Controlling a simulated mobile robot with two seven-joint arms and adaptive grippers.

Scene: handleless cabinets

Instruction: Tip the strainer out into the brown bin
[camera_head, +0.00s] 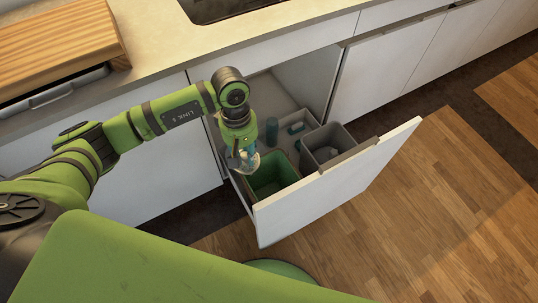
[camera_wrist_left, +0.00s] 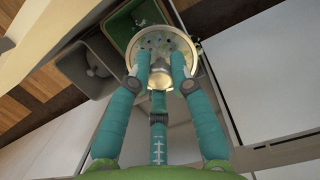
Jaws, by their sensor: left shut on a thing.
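My left gripper (camera_head: 242,152) reaches down over the open drawer. In the left wrist view its teal fingers (camera_wrist_left: 160,78) are shut on the strainer. The strainer (camera_wrist_left: 168,42) is a pale round bowl with holes and a metallic centre, and small green bits lie in it. In the head view the strainer (camera_head: 247,162) is partly hidden by the gripper, above the near-left end of the green bin. Its exact tilt is hard to judge. The drawer holds the green bin (camera_head: 288,178) and a grey bin (camera_head: 328,140); neither looks clearly brown. My right gripper is not in view.
The pulled-out drawer has a tall white front (camera_head: 340,185). A small blue-green cylinder (camera_head: 271,130) and other small items stand behind the bins. The counter (camera_head: 165,45) above carries a wooden board (camera_head: 60,42). Wooden floor (camera_head: 450,190) lies clear to the right.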

